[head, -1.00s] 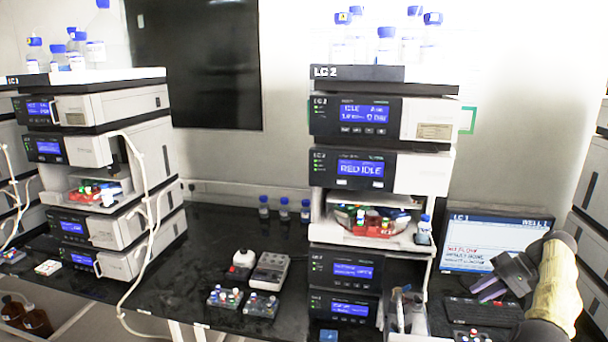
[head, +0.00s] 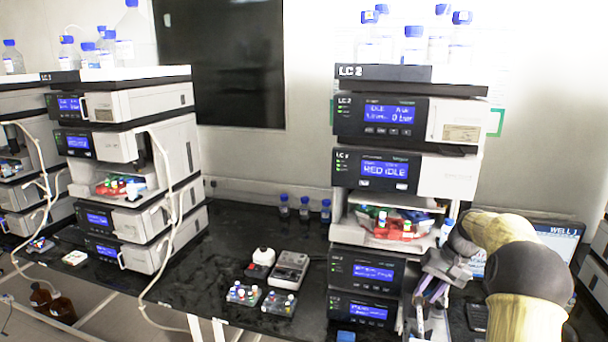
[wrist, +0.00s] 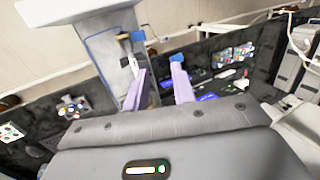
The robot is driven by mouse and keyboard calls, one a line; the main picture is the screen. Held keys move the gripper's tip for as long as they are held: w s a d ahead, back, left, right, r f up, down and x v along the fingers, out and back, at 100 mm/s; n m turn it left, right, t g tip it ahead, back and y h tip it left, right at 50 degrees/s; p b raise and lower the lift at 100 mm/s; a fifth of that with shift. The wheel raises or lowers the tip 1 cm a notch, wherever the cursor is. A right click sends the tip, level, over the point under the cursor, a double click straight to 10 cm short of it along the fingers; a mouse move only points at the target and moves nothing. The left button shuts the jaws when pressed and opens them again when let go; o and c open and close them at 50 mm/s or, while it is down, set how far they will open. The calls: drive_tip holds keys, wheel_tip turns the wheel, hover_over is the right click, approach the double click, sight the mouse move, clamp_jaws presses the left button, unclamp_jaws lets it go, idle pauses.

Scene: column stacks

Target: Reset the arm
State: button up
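My gripper (head: 433,292) is at the lower right of the head view, in front of the lower right side of the LC 2 stack (head: 368,270). My yellow and grey arm reaches in from the right edge. In the wrist view its two pale purple fingers (wrist: 160,90) stand apart with a gap between them. Nothing shows held between them. Past the fingers, the wrist view shows a light grey panel with blue-topped items near the fingertips. My arm hides part of the monitor (head: 560,240) in the head view.
The dark bench (head: 225,275) holds a grey device (head: 290,270) and two vial racks (head: 243,293). Several blue-capped bottles (head: 304,208) stand at the back. Another stack (head: 135,185) with white tubing is at the left. Bottles (head: 413,45) stand on top of LC 2.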

drive_tip(key=s+a+f+n+h, duration=0.1)
drive_tip(key=s+a, duration=0.4)
drive_tip(key=s, duration=0.3)
drive_tip(key=s+a+f+n+t+h, duration=0.1)
drive_tip(key=s+a, duration=0.5)
drive_tip(key=s, duration=0.3)
drive_tip(key=s+a+f+n+t+h, duration=0.1)
drive_tip(key=s+a+h, duration=0.1)
drive_tip(key=s+a, duration=0.3)
drive_tip(key=s, duration=0.4)
drive_tip(key=shift+s+a+f, duration=0.15)
drive_tip(key=shift+s, duration=0.1)
